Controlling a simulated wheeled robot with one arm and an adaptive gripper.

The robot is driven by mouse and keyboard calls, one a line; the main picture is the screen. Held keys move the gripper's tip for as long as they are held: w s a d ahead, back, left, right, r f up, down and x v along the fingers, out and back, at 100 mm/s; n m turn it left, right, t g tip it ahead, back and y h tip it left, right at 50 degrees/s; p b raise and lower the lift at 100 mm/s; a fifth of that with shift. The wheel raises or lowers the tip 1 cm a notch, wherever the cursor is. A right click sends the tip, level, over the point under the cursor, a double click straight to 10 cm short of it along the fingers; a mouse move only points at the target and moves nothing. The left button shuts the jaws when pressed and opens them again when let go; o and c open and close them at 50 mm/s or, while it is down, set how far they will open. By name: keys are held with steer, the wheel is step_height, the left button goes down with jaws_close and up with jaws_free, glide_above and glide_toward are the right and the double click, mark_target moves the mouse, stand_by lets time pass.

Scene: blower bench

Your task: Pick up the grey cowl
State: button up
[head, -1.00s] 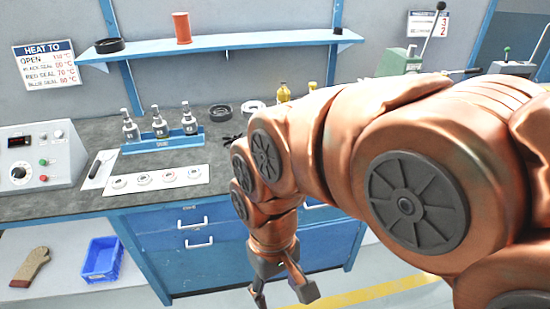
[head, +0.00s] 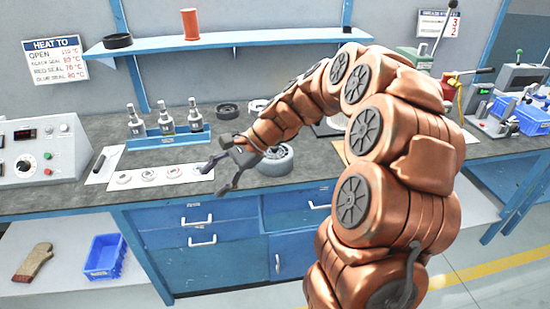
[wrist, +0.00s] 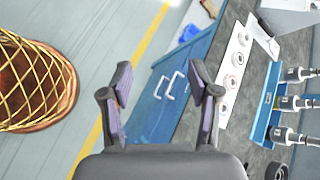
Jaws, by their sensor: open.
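A grey round, ring-like part (head: 276,161), which looks like the grey cowl, sits on the bench top near the front edge in the head view. My forearm and wrist partly cover it. I cannot make it out in the wrist view. My gripper (head: 214,178) is open and empty, to the left of this part and near the bench's front edge. In the wrist view my gripper (wrist: 161,98) has its two fingers apart, with blue drawers and floor behind them and nothing between them.
A white card with several rings (head: 158,175) lies left of my gripper. Dark rings (head: 228,111) lie further back. A control box (head: 38,150) is at the left. A shelf (head: 240,41) hangs above.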

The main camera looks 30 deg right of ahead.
steer(key=w+d+f+m+t, duration=0.2)
steer(key=w+d+m, duration=0.25)
steer(key=d, duration=0.25)
steer(key=m+t+h+b, duration=0.2)
steer(key=m+t, duration=0.5)
steer(key=m, duration=0.3)
glide_toward(277, 147)
steer(key=f+x, duration=0.1)
steer(key=x, duration=0.6)
steer(key=r+p+x, duration=0.1)
steer(key=x, duration=0.1)
steer(key=shift+w+a, duration=0.2)
steer(key=shift+w, duration=0.3)
steer(key=shift+w+a+f+p, duration=0.2)
steer(key=shift+w+f+p, duration=0.1)
steer(key=shift+w, duration=0.1)
steer(key=shift+c, duration=0.3)
jaws_close()
